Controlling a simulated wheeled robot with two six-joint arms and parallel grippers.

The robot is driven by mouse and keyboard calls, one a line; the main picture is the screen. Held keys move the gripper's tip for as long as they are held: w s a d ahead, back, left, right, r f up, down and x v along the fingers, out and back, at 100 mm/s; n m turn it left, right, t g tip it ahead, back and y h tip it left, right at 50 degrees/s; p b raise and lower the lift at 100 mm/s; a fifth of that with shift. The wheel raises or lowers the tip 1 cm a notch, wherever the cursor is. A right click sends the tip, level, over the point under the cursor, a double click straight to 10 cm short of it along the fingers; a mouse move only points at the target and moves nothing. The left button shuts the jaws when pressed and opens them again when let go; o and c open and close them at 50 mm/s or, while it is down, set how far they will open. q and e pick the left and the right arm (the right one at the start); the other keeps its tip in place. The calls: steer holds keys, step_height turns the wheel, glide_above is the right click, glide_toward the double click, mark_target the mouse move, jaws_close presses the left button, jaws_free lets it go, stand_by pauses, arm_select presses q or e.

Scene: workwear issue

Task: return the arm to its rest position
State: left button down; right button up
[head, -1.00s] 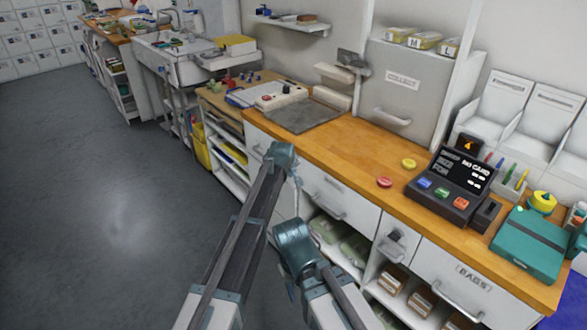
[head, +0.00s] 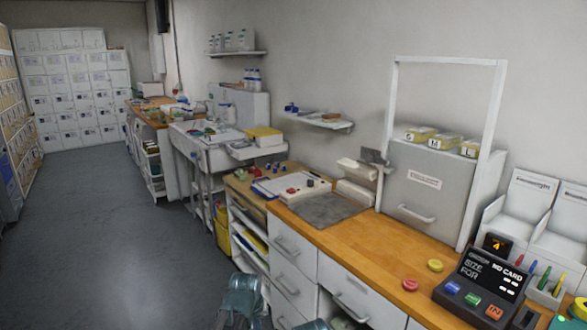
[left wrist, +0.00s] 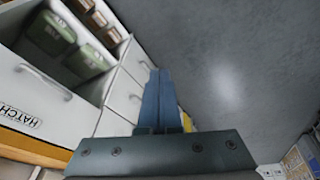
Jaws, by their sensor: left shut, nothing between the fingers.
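My left gripper (left wrist: 160,76) shows in the left wrist view with its two blue fingers together and nothing between them. It points past white drawer fronts toward bare grey floor, and I see it touching nothing. In the head view only blue-grey parts of my own arms show at the bottom edge; no fingers are visible there. My right gripper is in neither view.
The wooden counter (head: 372,243) with white drawers (head: 292,278) runs along the right. It bears a dark console (head: 478,285) and red and yellow buttons. The left wrist view shows an open shelf with green packs (left wrist: 50,35). Grey floor (head: 110,240) at left is clear.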

arm_select(q)
steer(key=s+a+m+g, duration=0.1)
steer(key=s+a, duration=0.2)
steer(key=s, duration=0.5)
steer(key=s+a+m+g, duration=0.15)
steer(key=s+a, duration=0.25)
steer(key=s, duration=0.4)
steer(key=s+d+r+m+p, duration=0.1)
steer(key=s+d+m+p, duration=0.1)
steer(key=d, duration=0.3)
steer(key=s+d+r+m+g+y+p, duration=0.1)
steer(key=s+d+r, duration=0.1)
steer(key=d, duration=0.4)
steer(key=shift+s+d+m+p, duration=0.3)
steer(key=shift+s+m+p, duration=0.05)
steer(key=shift+s+p, duration=0.1)
